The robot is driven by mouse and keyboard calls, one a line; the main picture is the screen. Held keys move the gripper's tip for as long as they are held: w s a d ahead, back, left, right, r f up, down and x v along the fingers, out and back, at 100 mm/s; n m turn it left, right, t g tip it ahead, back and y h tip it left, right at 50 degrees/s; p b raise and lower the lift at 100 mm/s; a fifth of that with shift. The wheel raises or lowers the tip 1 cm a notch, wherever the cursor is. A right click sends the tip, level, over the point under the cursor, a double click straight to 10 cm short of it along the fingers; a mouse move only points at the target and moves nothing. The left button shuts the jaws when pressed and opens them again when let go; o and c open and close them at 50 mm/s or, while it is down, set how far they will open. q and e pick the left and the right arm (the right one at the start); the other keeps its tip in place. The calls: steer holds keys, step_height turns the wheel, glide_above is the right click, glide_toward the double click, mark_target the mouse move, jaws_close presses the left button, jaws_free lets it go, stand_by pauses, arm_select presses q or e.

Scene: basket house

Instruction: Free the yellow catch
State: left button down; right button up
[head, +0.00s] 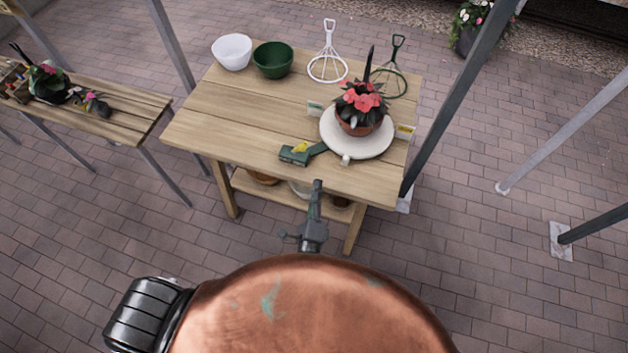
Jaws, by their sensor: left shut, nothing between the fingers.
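The yellow catch (300,147) is a small yellow piece on top of a dark green block (293,156) near the front edge of the wooden table (225,115). A green arm runs from the block toward a round white turntable (373,147). A potted plant with red flowers (361,104) stands on the turntable. My left gripper (318,184) is shut and empty. It shows at the table's front edge, below and slightly right of the catch, apart from it in the picture. My right gripper is not in view.
A white bowl (232,51), a green bowl (273,60), a white wire tool (327,66) and a green one (393,80) are at the table's back. A yellow-marked tab (405,130) is right of the turntable. Grey posts (452,105) stand nearby. The table's left front is clear.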

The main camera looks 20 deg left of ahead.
mark_target(298, 151)
arm_select(q)
steer(key=w, duration=0.4)
steer(key=w+a, duration=0.1)
steer(key=w, duration=0.2)
steer(key=shift+r, duration=0.35)
steer(key=a, duration=0.1)
steer(key=w+a+r+p, duration=0.1)
steer(key=a, duration=0.1)
steer(key=shift+r, duration=0.1)
steer(key=shift+a+r, duration=0.15)
steer(key=shift+a, duration=0.3)
